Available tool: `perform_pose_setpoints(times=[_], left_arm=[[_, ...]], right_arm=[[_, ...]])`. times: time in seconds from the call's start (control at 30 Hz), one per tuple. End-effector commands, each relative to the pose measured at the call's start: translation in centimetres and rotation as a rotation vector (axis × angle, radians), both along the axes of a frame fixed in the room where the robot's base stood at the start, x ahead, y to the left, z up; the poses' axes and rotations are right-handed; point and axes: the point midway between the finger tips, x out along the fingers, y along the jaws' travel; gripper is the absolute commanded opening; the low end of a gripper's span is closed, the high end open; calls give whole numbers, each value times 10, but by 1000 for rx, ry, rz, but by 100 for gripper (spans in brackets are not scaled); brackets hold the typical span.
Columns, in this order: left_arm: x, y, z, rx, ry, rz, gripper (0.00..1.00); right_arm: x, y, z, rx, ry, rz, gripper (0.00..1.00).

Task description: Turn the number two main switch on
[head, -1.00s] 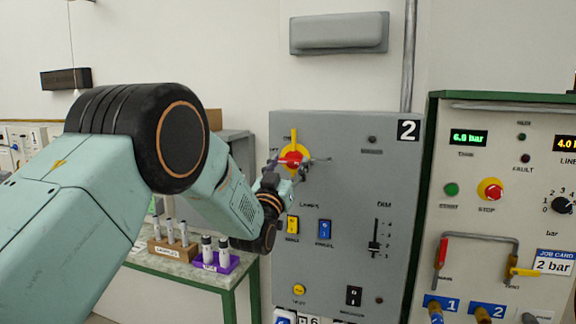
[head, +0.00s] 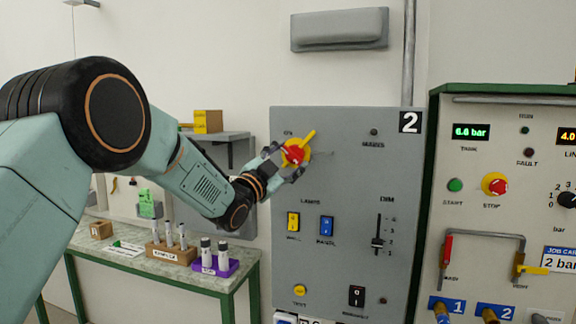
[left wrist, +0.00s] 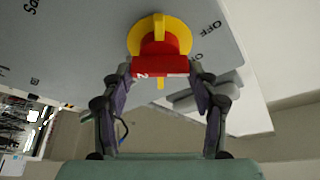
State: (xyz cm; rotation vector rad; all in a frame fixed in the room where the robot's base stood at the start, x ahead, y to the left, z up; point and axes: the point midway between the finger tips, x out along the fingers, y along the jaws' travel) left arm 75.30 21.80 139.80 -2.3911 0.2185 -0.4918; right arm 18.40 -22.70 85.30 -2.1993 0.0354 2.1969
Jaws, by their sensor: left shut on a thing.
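The main switch (head: 297,151) is a red knob on a yellow disc with a yellow bar, high on the grey panel (head: 345,190) marked 2. Its yellow bar points up and to the right. An ON label shows just above the switch. My left gripper (head: 285,161) reaches it from the left and is shut on the red knob. In the left wrist view, the fingers (left wrist: 160,76) sit on either side of the red knob (left wrist: 158,60), and an OFF label shows beside the disc. My right gripper is not in view.
Yellow and blue lamp switches (head: 326,226), a dim slider (head: 377,240) and a test button (head: 299,290) lie lower on the panel. A valve panel (head: 480,225) stands to the right. A bench (head: 120,275) with vial racks stands below my left arm.

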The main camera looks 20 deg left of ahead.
Motion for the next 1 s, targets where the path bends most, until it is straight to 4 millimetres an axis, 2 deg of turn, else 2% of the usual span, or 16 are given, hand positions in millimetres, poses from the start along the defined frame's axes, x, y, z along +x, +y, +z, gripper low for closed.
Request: perform_pose_setpoints(times=[0.2,0.6,1.0], left_arm=[[0,2,5,205,-18,3,3],[0,2,8,570,-29,5,3],[0,2,8,806,-36,5,3]], right_arm=[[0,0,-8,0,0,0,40],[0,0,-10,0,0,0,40],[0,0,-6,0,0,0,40]])
